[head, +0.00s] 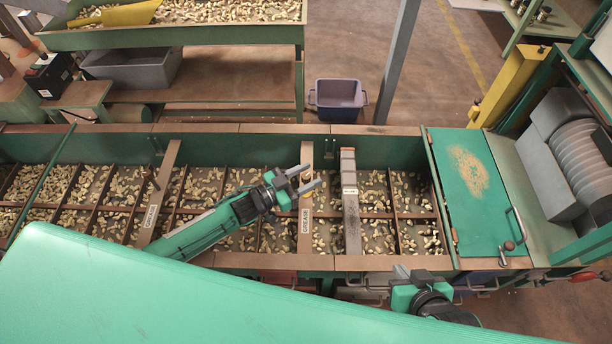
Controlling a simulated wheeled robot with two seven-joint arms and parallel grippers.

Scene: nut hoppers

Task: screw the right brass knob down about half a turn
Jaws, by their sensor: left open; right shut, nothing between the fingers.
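My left gripper (314,175) is open over the right cross bar (304,236), which carries a label reading GREASE. Its two fingers point right and lie above and across the bar. The right brass knob cannot be clearly made out; the gripper covers that part of the bar, and only a small yellowish patch shows just below the fingers. I cannot tell whether the fingers touch anything. My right gripper (409,271) is shut and empty at the trough's front edge.
The long green trough (240,150) holds many nuts between dividers. A grey upright bar (350,200) stands right of the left gripper. A green lid (470,190) and a roller machine (580,160) are at right. A purple bin (338,98) sits on the floor behind.

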